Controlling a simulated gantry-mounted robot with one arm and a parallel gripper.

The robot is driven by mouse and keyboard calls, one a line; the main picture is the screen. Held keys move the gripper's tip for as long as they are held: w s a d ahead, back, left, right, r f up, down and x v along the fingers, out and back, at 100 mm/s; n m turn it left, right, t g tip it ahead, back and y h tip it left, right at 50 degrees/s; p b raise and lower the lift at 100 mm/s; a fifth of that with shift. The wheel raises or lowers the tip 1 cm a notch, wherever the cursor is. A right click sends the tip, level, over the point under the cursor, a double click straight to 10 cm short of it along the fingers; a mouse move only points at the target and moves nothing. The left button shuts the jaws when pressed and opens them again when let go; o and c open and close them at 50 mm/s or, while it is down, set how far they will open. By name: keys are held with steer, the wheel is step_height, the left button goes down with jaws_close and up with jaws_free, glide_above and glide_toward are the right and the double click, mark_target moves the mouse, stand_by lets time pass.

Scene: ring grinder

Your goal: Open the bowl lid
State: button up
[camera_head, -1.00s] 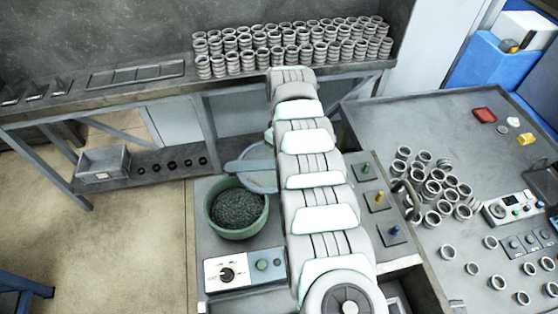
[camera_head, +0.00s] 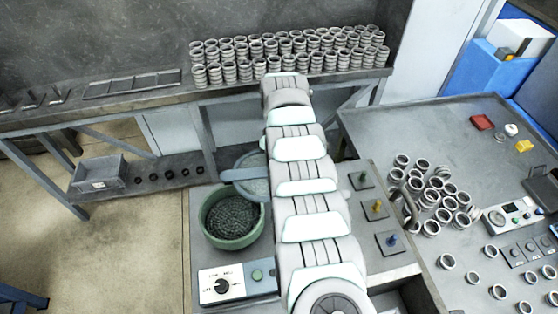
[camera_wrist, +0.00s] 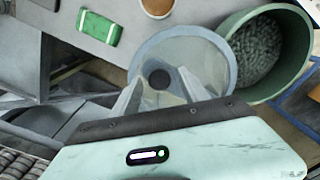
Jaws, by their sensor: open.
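The green bowl (camera_head: 216,238) stands on the grey machine top, with its mouth uncovered and dark grey granular stuff inside. The round translucent grey-blue lid (camera_head: 254,187) is beyond the bowl's rim, off the mouth, and partly hidden by my arm. In the wrist view the lid (camera_wrist: 222,53) is beside the bowl (camera_wrist: 302,72), with a dark round spot near its middle. My gripper (camera_wrist: 160,92) is open, its two fingers spread over the lid's near part. I cannot tell whether the fingers touch it. My arm hides the gripper in the head view.
A control box with a knob (camera_head: 234,284) sits in front of the bowl. Several coloured buttons (camera_head: 376,208) are right of my arm. Stacked rings (camera_head: 290,55) fill the back shelf, and loose rings (camera_head: 435,190) cover part of the right table (camera_head: 400,125).

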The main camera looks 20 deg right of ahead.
steer(key=shift+r, duration=0.1)
step_height(320, 180, up, 11)
steer(key=shift+f, duration=0.2)
stand_by(0.4)
steer(key=shift+c, duration=0.3)
